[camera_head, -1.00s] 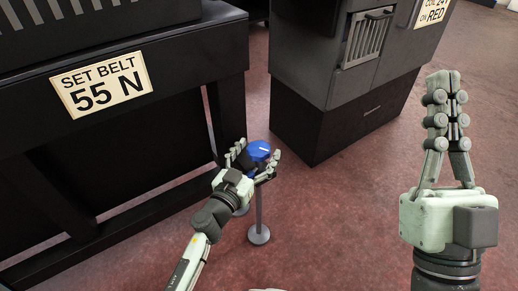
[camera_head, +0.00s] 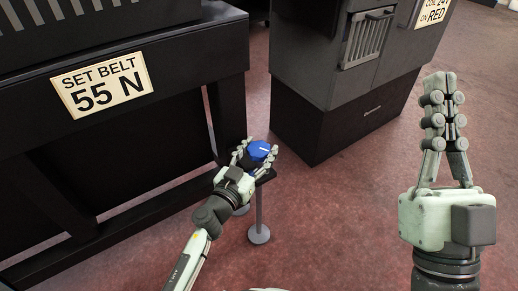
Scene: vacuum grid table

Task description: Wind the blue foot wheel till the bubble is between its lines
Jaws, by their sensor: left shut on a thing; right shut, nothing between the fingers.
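The blue foot wheel (camera_head: 259,150) shows a white mark on its top and sits low beside the dark table's leg. My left gripper (camera_head: 257,156) reaches in from below and is shut on the wheel, its fingers on either side. A thin grey post with a round foot (camera_head: 259,234) stands below the wheel. My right gripper (camera_head: 452,98) is raised at the right, shut and empty, well away from the wheel. I cannot make out a bubble or its lines.
A black table frame (camera_head: 120,165) with a sign reading SET BELT 55 N (camera_head: 102,84) fills the left. A dark grey cabinet (camera_head: 320,85) with a vent stands behind the wheel. The reddish floor (camera_head: 340,225) between the arms is clear.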

